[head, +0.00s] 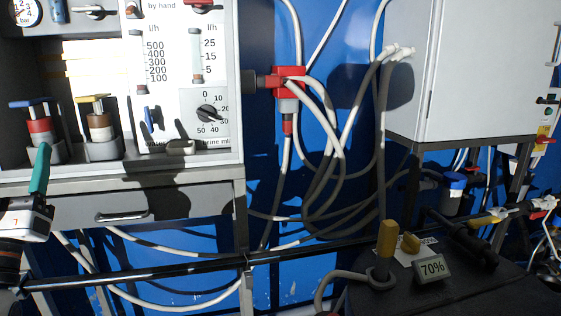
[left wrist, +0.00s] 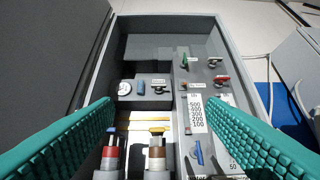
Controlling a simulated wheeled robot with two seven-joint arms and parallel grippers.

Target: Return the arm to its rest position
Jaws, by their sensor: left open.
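My left gripper (head: 41,165) comes in at the left edge of the head view, in front of the panel cabinet (head: 190,168). One teal finger shows there, pointing up near a red-and-blue topped bottle. In the left wrist view both teal fingers of the left gripper (left wrist: 160,102) are spread wide, with nothing between them. Beyond them lie the cabinet's shelf and controls. My right gripper is in neither view.
A red-and-blue bottle (head: 40,128) and a brown-and-yellow bottle (head: 100,122) stand in grey holders near the left gripper. A black rail (head: 150,275) runs below the cabinet. Hoses (head: 325,190) hang at centre. A dark bench (head: 430,300) with a 70% sign is lower right.

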